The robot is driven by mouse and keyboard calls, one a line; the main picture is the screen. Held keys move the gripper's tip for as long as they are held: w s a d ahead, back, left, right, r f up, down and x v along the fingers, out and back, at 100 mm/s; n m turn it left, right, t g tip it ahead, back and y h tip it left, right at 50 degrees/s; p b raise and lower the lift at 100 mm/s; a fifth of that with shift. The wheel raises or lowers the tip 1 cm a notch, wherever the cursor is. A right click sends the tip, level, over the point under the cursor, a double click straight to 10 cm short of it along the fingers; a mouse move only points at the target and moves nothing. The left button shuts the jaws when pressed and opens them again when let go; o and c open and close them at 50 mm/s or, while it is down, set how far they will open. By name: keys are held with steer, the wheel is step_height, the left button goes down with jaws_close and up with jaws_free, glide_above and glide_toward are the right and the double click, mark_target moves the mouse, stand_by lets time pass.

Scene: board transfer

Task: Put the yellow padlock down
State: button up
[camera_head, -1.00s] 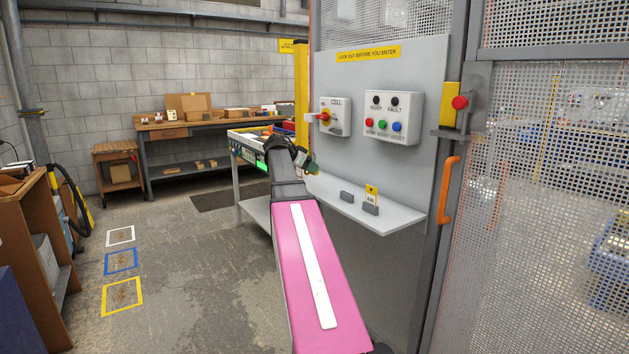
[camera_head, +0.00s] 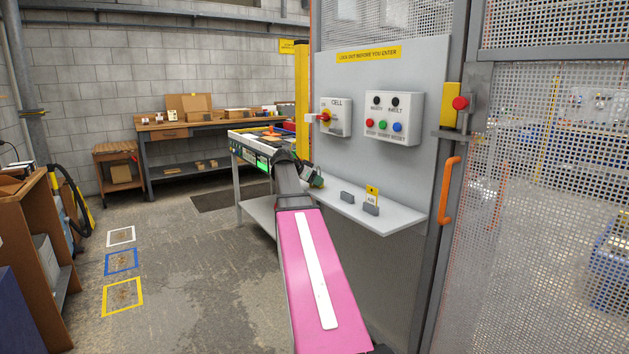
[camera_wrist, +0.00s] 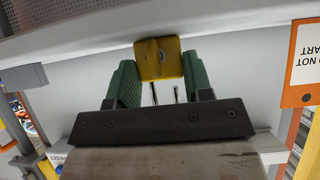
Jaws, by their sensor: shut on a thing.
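The yellow padlock (camera_wrist: 160,58) is between the two green finger pads of my gripper (camera_wrist: 157,80) in the wrist view. My gripper is shut on it. The body of the padlock is toward the fingertips, and its thin metal shackle points back toward the palm. In the camera_head view my gripper (camera_head: 317,181) is at the left end of the grey shelf (camera_head: 400,214) under the control panel. The padlock is too small to make out clearly there. I cannot tell whether it touches the shelf.
A switch box (camera_head: 338,117) and a button box (camera_head: 394,118) are on the panel above.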

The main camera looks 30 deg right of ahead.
steer(key=o, duration=0.9)
steer(key=shift+a+r, duration=0.2)
steer(key=shift+r, duration=0.05)
steer(key=v, duration=1.1)
steer(key=shift+a+r, duration=0.2)
steer(key=s+a+f+n+y, duration=0.25)
steer(key=a+f, duration=0.25)
steer(key=f, duration=0.4)
steer(key=s+a+f+n+y, duration=0.1)
steer(key=s+a+f+n, duration=0.3)
steer(key=f, duration=0.5)
steer(key=s+a+f+n+y, duration=0.1)
steer(key=a+f+n+y, duration=0.15)
steer(key=a+f, duration=0.45)
steer(key=s+a+f+n+y, duration=0.1)
steer(key=s+a+f+n, duration=0.1)
steer(key=s+a+f, duration=0.2)
steer(key=s+a+f+n+y, duration=0.2)
steer(key=s+a+f+n, duration=0.1)
steer(key=s+f, duration=0.3)
steer(key=s+a+f+n+y, duration=0.2)
steer(key=s+a+f, duration=0.3)
steer(key=f, duration=0.3)
steer(key=shift+a+f+n+g, duration=0.2)
steer(key=shift+a+n+g, duration=0.15)
steer(key=shift+n, duration=0.25)
